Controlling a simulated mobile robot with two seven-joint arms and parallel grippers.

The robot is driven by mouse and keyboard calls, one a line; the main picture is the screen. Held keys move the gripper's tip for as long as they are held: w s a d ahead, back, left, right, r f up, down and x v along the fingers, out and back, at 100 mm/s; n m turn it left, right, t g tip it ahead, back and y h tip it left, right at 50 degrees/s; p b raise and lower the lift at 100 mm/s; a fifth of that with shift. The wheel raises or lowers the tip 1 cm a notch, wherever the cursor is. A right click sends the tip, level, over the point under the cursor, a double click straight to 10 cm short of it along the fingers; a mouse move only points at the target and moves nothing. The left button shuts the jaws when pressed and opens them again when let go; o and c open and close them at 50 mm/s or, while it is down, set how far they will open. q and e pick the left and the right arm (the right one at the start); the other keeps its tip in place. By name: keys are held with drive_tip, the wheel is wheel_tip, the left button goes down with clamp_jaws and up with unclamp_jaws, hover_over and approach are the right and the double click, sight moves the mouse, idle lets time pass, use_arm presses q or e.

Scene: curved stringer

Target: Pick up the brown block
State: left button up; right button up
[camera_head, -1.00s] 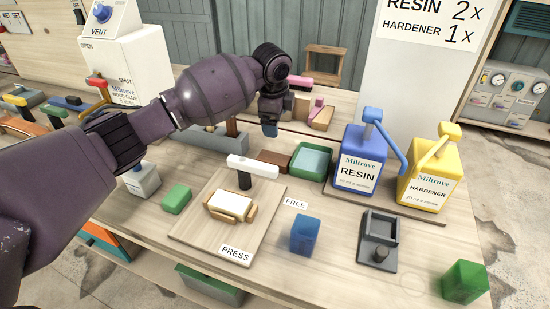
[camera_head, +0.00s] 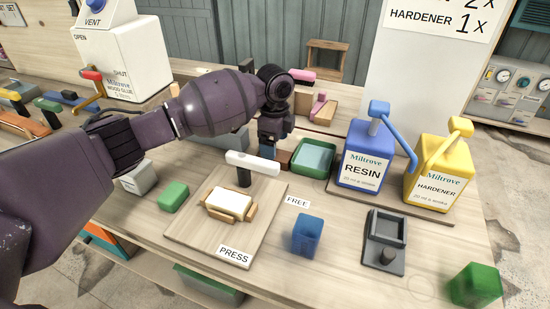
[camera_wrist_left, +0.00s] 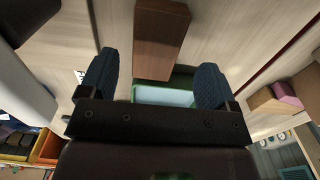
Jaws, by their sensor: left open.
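The brown block (camera_head: 284,158) lies on the workbench beside the green tray (camera_head: 314,158), mostly hidden behind my left gripper in the head view. In the left wrist view the brown block (camera_wrist_left: 161,42) shows as a long wooden piece, its near end between the lines of the two fingers. My left gripper (camera_head: 268,150) points down close to the block. Its blue fingers (camera_wrist_left: 157,80) are spread apart with nothing held between them. I cannot tell whether a finger touches the block. My right gripper is in neither current view.
A white-handled press (camera_head: 250,164) stands in front of the gripper. The resin jug (camera_head: 361,160) and hardener jug (camera_head: 436,185) stand to the right.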

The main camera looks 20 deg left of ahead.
use_arm(q)
drive_tip(key=f, duration=0.4)
drive_tip(key=shift+s+f+b, duration=0.25)
drive_tip(key=shift+b, duration=0.15)
drive_tip(key=shift+d+r, duration=0.1)
drive_tip(key=shift+c, duration=0.6)
drive_tip(key=c, duration=0.9)
drive_tip(key=shift+r, duration=0.1)
